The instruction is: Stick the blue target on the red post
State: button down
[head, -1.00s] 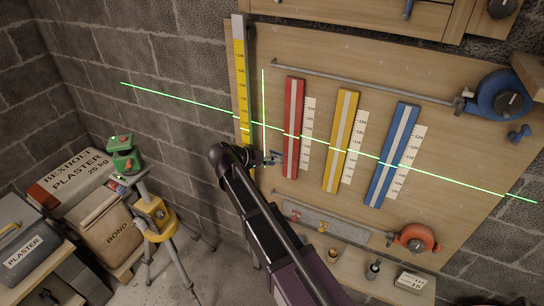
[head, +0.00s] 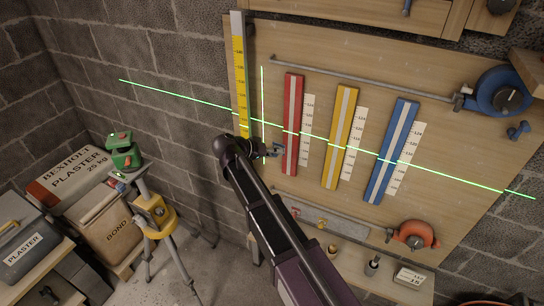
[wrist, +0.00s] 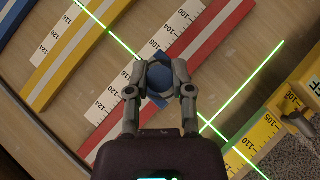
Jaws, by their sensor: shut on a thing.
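The red post (head: 292,112) is a red strip with a white centre stripe, upright on the wooden board. It crosses the wrist view diagonally (wrist: 206,52). My gripper (head: 276,150) is at the left edge of the red post, around the height of the green laser line but a little below it.
Yellow (head: 340,140) and blue (head: 391,152) posts with white scales stand to the right. A yellow levelling staff (head: 240,80) stands left. A green laser level (head: 124,152) is on a tripod (head: 156,215). A grey tray (head: 340,232) lies below the posts.

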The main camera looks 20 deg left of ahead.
jog(key=shift+w+d, duration=0.2)
jog(key=shift+w, duration=1.9)
jog(key=shift+w+d, duration=0.15)
jog(key=shift+w, duration=1.95)
jog(key=shift+w, duration=0.55)
jog(key=shift+c, duration=2.1)
grip_release()
jog(key=o, duration=0.4)
jog(key=shift+s, duration=0.15)
jog(key=shift+s+a, duration=0.15)
jog(key=shift+s, duration=2.05)
jog(key=shift+s+a, duration=0.15)
jog(key=shift+s, duration=2)
